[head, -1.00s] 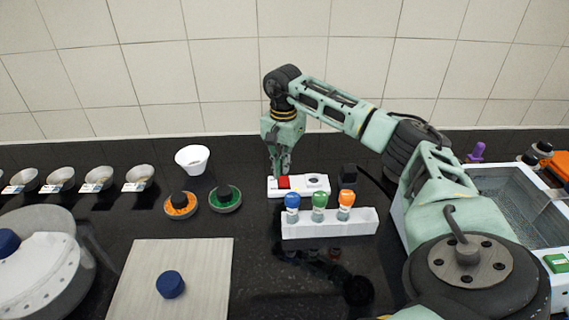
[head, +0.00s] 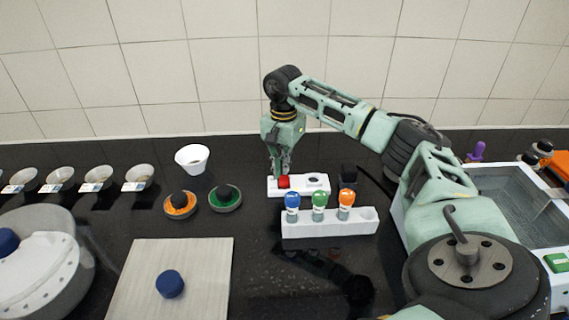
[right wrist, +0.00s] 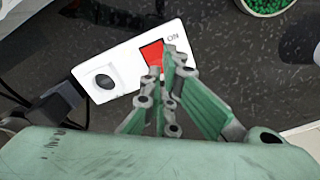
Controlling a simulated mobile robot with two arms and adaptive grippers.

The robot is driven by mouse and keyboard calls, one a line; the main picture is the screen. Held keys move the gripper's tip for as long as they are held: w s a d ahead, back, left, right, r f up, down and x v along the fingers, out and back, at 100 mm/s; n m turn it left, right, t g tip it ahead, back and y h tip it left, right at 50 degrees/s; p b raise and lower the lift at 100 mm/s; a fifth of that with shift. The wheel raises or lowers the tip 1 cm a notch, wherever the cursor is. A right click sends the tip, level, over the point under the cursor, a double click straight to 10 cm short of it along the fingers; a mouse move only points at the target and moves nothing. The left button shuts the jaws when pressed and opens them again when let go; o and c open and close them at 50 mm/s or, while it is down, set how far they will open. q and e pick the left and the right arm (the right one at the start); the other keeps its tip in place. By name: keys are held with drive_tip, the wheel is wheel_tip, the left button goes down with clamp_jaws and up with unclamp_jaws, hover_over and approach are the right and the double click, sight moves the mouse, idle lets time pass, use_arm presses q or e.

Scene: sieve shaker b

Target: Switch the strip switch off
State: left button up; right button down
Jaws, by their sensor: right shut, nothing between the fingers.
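The white power strip (head: 312,190) lies on the dark bench, with a red rocker switch (head: 284,182) at its left end and a round socket at its right. In the right wrist view the red switch (right wrist: 152,56) sits beside the printed word ON, and the strip (right wrist: 122,62) shows its dark socket hole. My right gripper (head: 281,170) points down at the switch, shut and empty. In the right wrist view its fingertips (right wrist: 163,75) overlap the switch's edge; I cannot tell whether they touch it. My left gripper is out of view.
A white rack (head: 330,224) with blue, green and orange-capped bottles stands just in front of the strip. A black plug (right wrist: 62,100) and cable lie by its socket end. Orange (head: 180,204) and green (head: 225,198) dishes and a white cup (head: 192,158) stand to the left.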

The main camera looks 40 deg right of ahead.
sight(284, 178)
drive_tip(key=shift+f+b, duration=0.75)
drive_tip(key=shift+f, duration=0.6)
idle(0.4)
drive_tip(key=shift+s+r, duration=0.1)
drive_tip(key=shift+r+p, duration=0.8)
drive_tip(key=shift+r, duration=0.05)
drive_tip(key=shift+r+p, duration=1.9)
drive_tip(key=shift+r, duration=0.7)
